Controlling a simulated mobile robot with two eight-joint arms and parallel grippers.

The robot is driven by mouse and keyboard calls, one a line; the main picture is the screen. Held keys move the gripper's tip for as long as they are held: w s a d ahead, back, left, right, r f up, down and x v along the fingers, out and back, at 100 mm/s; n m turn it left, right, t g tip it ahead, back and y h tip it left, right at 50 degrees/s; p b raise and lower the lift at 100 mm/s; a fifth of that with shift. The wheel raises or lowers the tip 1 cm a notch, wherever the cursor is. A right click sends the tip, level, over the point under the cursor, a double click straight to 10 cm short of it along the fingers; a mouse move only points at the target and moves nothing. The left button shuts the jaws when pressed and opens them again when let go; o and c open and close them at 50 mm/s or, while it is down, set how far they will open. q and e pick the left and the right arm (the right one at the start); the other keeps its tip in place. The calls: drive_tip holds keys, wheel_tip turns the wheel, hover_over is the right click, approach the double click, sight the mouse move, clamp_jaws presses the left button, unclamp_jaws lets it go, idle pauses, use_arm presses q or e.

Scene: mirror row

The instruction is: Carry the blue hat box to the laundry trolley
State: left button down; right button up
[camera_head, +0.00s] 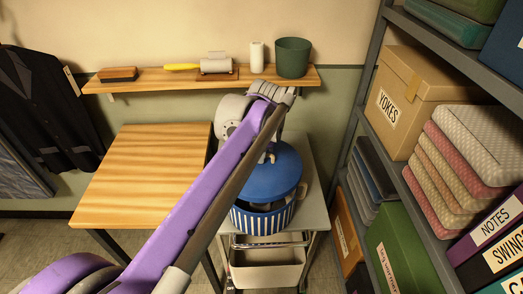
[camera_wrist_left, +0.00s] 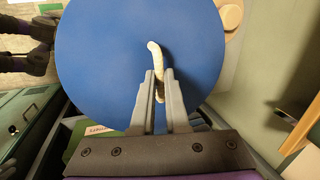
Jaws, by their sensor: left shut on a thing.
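The blue hat box (camera_head: 262,219) has blue and white striped sides and stands on a grey-topped stand (camera_head: 315,200). Its round blue lid (camera_head: 285,178) sits above the striped part, and a dark gap shows between them at the front. In the left wrist view the lid (camera_wrist_left: 100,60) fills the middle, with a cream loop handle (camera_wrist_left: 154,52) at its centre. My left gripper (camera_head: 268,157) is over the lid; its fingers (camera_wrist_left: 157,85) are shut on the loop handle. My right gripper is in neither view. I cannot tell whether the stand is the laundry trolley.
A wooden table (camera_head: 140,170) stands left of the grey stand. A wall shelf (camera_head: 130,84) behind holds a brush (camera_head: 118,74), a white cylinder (camera_head: 257,56) and a green pot (camera_head: 292,57). A loaded metal rack (camera_head: 376,75) closes the right side. A pale bin (camera_head: 267,268) sits below the hat box.

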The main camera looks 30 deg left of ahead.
sight(261, 166)
use_arm(q)
drive_tip(key=shift+f+b, duration=1.5)
drive_tip(key=shift+f, duration=0.85)
drive_tip(key=shift+f+b, duration=0.35)
drive_tip(key=shift+f, duration=0.35)
drive_tip(key=shift+f, duration=0.15)
drive_tip(key=shift+f, duration=0.35)
drive_tip(key=c, duration=0.8)
unclamp_jaws()
drive_tip(key=shift+c, duration=0.2)
